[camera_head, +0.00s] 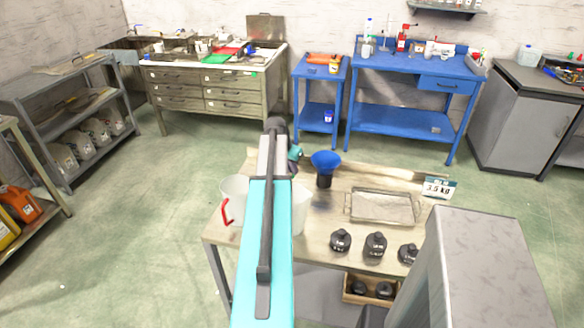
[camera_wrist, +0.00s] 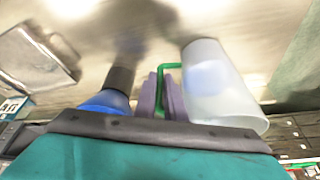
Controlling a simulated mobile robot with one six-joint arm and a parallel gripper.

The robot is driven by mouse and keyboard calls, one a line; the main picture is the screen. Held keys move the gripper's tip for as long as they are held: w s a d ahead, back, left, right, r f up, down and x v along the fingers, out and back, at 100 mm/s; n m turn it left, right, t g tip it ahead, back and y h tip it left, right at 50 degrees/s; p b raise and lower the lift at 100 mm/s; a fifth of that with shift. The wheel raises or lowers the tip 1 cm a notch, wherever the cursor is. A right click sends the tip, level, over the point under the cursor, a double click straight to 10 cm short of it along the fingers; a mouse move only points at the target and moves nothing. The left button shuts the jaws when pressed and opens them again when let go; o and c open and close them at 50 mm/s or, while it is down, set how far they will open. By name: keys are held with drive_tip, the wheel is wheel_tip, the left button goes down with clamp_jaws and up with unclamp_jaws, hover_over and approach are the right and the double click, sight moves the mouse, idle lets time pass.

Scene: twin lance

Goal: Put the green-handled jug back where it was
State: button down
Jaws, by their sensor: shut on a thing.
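The green-handled jug (camera_wrist: 218,88) is a translucent whitish jug at the right of the wrist view. Its green handle points left, towards my gripper (camera_wrist: 165,95). The purple fingers are shut on that handle. In the head view my turquoise arm hides the fingers and the handle. A whitish vessel (camera_head: 300,210) shows just right of the arm there; I cannot tell if it is the same jug. Whether the jug touches the table is not clear.
The table (camera_head: 318,232) bears a red-handled jug (camera_head: 236,190) at left, a blue funnel (camera_head: 325,160) on a dark stem, a metal tray (camera_head: 382,207), several black weights (camera_head: 375,246) and a sign (camera_head: 438,188). Bare tabletop shows between the funnel and the weights.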

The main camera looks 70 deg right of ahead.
drive_tip(key=shift+f, duration=0.1)
idle(0.3)
drive_tip(key=c, duration=1.8)
unclamp_jaws()
drive_tip(key=shift+c, duration=0.2)
drive_tip(key=b+v, duration=0.2)
drive_tip(key=v, duration=1)
drive_tip(key=shift+w, duration=0.1)
